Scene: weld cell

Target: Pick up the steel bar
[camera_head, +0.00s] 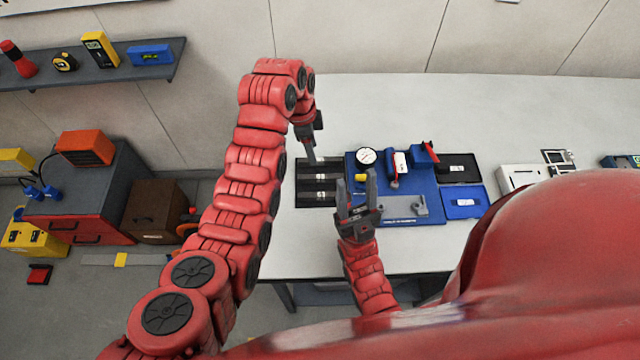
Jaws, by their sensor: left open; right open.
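I cannot pick out the steel bar for certain. A black rack (303,183) with dark lanes and small white labels lies at the left of the work area on the table; dark bar-like shapes in it are too small to tell apart. A grey metal piece (402,207) lies on the blue board (432,208). My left gripper (311,158) points down over the rack's back edge, seen nearly edge-on, open and empty. My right gripper (356,182) is open and empty, fingers pointing away from me, between rack and board; it hides part of both.
On the blue board stand a round gauge (366,156) and a red-and-blue clamp-like tool (424,154). Black (460,167) and blue (464,203) trays lie to its right. A white box (522,179) stands further right. The table's back (450,105) is clear.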

